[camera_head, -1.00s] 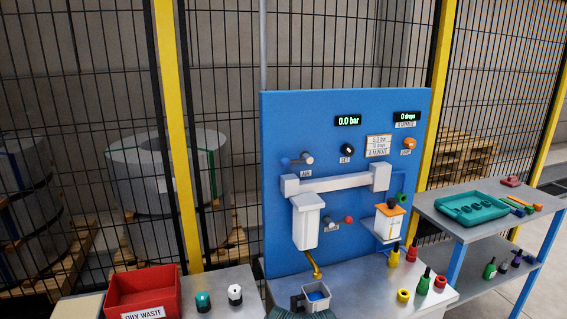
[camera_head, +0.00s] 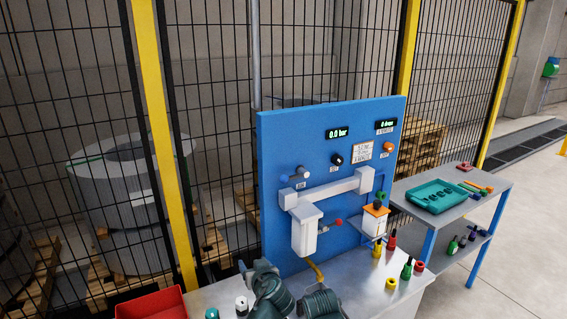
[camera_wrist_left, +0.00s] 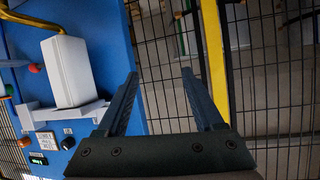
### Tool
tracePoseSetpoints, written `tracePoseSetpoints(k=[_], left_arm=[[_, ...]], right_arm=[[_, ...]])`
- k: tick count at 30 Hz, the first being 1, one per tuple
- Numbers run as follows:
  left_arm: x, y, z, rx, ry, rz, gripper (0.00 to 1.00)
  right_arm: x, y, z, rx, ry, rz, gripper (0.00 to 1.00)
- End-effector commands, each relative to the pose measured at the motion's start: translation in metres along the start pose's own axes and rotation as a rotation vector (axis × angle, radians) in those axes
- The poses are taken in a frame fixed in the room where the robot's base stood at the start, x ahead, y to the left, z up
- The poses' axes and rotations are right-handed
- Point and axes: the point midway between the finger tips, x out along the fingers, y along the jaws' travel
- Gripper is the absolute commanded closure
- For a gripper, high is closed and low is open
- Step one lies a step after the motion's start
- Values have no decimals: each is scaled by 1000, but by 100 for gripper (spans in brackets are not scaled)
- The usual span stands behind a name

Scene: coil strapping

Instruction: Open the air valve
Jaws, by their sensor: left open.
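The air valve (camera_head: 303,173), a grey knob with a blue part at its left, sits at the upper left of the blue panel (camera_head: 275,225) in the head view. The AIR label is just below it. My left gripper (camera_wrist_left: 160,73) is open and empty in the left wrist view, beside the panel's edge, with mesh fence behind and between its fingers. The valve cannot be made out in that view; the gripper body covers part of the panel. In the head view my dark green arm (camera_head: 270,290) rises at the bottom, below the valve. My right gripper is not seen.
A white filter housing (camera_head: 306,230) and a pipe bar stand out from the panel below the valve. The bench (camera_head: 355,285) holds coloured fittings. A red bin (camera_head: 152,305) is at the lower left. A side table with a green tray (camera_head: 440,195) stands right.

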Motion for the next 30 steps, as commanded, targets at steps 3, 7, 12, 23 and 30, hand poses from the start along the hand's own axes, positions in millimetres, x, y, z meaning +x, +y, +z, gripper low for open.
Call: tracePoseSetpoints(k=[3, 7, 12, 23, 30], left_arm=[[-19, 17, -91, -94, 221, 127, 31], [-37, 41, -139, -142, 344, 280, 31], [-52, 61, -161, -161, 389, 407, 31], [-51, 68, -164, -165, 394, 440, 31], [-33, 77, -173, -165, 394, 438, 31]], right_arm=[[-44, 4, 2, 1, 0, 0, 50], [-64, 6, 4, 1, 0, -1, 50], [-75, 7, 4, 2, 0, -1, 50], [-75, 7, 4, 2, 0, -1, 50], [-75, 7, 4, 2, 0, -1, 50]])
